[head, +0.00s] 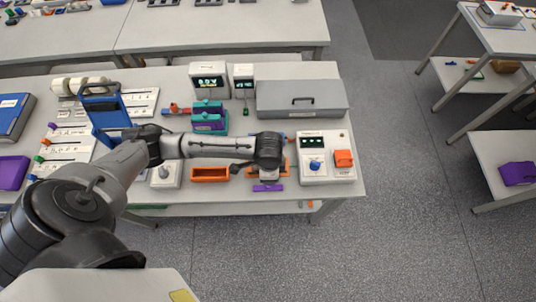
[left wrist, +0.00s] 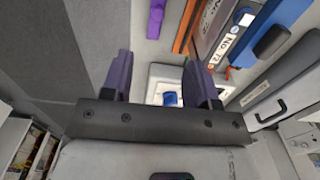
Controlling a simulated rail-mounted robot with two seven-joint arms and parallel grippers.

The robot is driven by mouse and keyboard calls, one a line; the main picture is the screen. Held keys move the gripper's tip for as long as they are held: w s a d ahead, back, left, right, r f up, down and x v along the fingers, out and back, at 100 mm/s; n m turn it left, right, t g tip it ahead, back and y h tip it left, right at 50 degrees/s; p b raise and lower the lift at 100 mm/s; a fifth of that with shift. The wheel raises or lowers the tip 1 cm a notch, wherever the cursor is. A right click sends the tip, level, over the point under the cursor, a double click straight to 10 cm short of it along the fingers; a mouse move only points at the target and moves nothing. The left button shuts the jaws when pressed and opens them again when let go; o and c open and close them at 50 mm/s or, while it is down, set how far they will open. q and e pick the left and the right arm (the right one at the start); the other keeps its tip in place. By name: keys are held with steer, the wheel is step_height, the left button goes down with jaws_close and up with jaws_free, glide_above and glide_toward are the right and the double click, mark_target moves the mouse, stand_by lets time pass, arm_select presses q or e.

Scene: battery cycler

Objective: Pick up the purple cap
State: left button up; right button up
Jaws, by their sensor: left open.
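I cannot make out a cap that is clearly purple. A flat purple strip (head: 267,188) lies at the table's front edge, just in front of my left gripper (head: 268,173); a purple strip (left wrist: 155,18) also shows at the top of the left wrist view. My left gripper points down over the table near an orange part, and its own wrist hides what is under it. In the left wrist view the left gripper (left wrist: 158,62) has its two dark purplish fingers apart. A white part with a blue piece (left wrist: 170,100) shows between and beyond them. My right gripper is not in view.
A white unit with a blue knob (head: 315,166) stands right of the gripper, and a grey case (head: 300,100) behind. An orange tray (head: 210,174) and a teal rack (head: 209,108) are to the left. A purple box (head: 12,172) lies far left. Floor is open in front.

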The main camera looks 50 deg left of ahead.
mark_target(268, 187)
arm_select(q)
step_height(268, 187, down, 8)
steer(key=shift+f, duration=0.1)
steer(key=shift+s+d+f, duration=0.1)
steer(key=shift+d+f, duration=0.05)
steer(key=shift+f, duration=1.15)
steer(key=shift+d+f, duration=0.1)
steer(key=shift+f, duration=1.15)
steer(key=shift+c, duration=0.5)
steer(key=c, duration=0.9)
